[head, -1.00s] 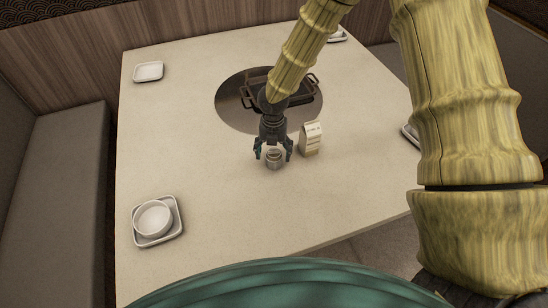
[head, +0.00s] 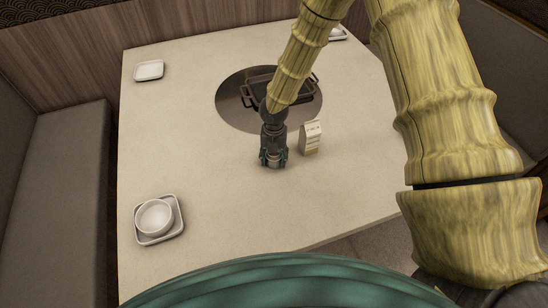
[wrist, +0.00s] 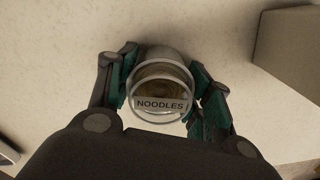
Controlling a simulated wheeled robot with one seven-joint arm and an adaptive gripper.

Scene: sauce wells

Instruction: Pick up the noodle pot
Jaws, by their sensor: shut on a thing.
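The noodle pot (wrist: 160,92) is a small round metal pot with a label reading "NOODLES" in the wrist view. In the head view the noodle pot (head: 272,161) is small and partly covered by my fingers. My gripper (head: 272,160) is shut on it from above, with one green-padded finger on each side. In the wrist view my gripper (wrist: 162,95) touches the pot's left and right sides. The pot looks upright at the tabletop; I cannot tell whether it is clear of the surface.
A cream carton (head: 311,138) stands close to the right of the pot. Behind is a round metal plate (head: 232,104) with a black grill pan (head: 285,88). A white bowl (head: 154,217) sits on a square tray (head: 178,234) at front left. The table's left middle is clear.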

